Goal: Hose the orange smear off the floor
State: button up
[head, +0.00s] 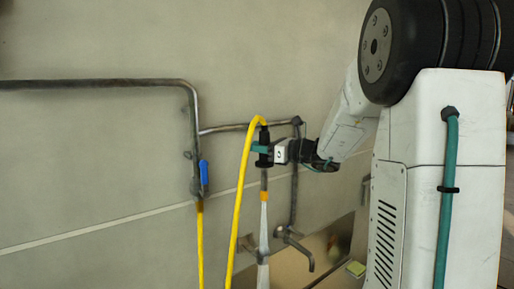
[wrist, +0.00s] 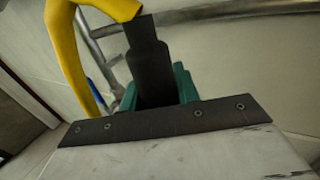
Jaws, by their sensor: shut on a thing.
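My gripper (head: 264,148) is shut on a black spray lance (head: 264,133), which hangs upright with its nozzle down. The lance has an orange tip (head: 264,196), and a pale jet of water (head: 263,245) comes out straight down, past the lower picture edge. A yellow hose (head: 240,200) loops up into the top of the lance. In the wrist view the dark lance body (wrist: 150,75) stands between green jaw pads (wrist: 184,84), with the yellow hose (wrist: 65,45) bending over its top. The orange smear and the spot where the water lands are in neither view.
Metal pipes (head: 95,84) run along the grey wall. A blue valve handle (head: 204,172) sits above another length of yellow hose (head: 200,245). A bent tap (head: 298,250) sticks out below the lance, close to the jet.

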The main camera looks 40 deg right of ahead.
jog(key=s, duration=0.9)
jog(key=shift+s+d, duration=0.15)
jog(key=shift+s, duration=0.05)
dwell(0.5)
jog(key=shift+d, duration=0.1)
